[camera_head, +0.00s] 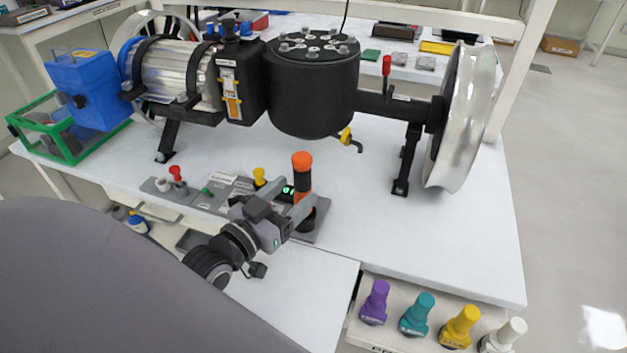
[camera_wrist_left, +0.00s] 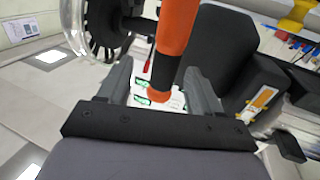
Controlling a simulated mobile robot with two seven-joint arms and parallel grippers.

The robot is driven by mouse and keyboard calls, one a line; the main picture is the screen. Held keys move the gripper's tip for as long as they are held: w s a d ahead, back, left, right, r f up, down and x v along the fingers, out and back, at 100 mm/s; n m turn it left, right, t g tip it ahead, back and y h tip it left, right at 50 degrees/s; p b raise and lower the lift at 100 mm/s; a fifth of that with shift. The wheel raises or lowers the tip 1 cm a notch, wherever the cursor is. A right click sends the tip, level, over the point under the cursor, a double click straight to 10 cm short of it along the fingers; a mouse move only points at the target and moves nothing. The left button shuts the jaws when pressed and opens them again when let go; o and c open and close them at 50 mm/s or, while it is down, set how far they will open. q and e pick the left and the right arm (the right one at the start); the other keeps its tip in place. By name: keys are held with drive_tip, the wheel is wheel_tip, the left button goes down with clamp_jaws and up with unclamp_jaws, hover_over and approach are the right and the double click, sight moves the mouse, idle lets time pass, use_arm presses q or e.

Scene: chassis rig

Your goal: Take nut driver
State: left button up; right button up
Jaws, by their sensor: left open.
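The nut driver (camera_head: 302,170) stands upright at the right end of the grey control panel (camera_head: 216,196), with an orange top and a black and orange handle. In the left wrist view the nut driver (camera_wrist_left: 176,38) shows large, in line with the gap between the fingers. My left gripper (camera_head: 297,204) is open, with its fingers spread at the lower part of the handle. In the wrist view the open fingers (camera_wrist_left: 158,78) lie on either side of it; I cannot tell whether they touch it. The tool's lower end is partly hidden by the gripper. My right gripper is not in view.
The chassis rig with its black cylinder (camera_head: 312,90) and silver wheel (camera_head: 462,118) stands behind the panel. Red and yellow knobs rise from the panel. Several coloured bottle-like pieces, one purple (camera_head: 375,302), stand at the front right. The white table (camera_head: 440,235) is clear right of the panel.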

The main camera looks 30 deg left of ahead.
sight(297, 186)
use_arm(q)
drive_tip(key=shift+w, duration=0.85)
drive_tip(key=w, duration=0.4)
drive_tip(key=shift+a, duration=0.25)
drive_tip(key=shift+w+d, duration=0.1)
drive_tip(key=shift+w, duration=0.4)
drive_tip(key=shift+f, duration=0.1)
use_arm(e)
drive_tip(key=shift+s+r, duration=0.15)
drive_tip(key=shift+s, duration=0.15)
use_arm(q)
clamp_jaws()
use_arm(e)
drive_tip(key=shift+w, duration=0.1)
use_arm(q)
drive_tip(key=shift+r, duration=0.2)
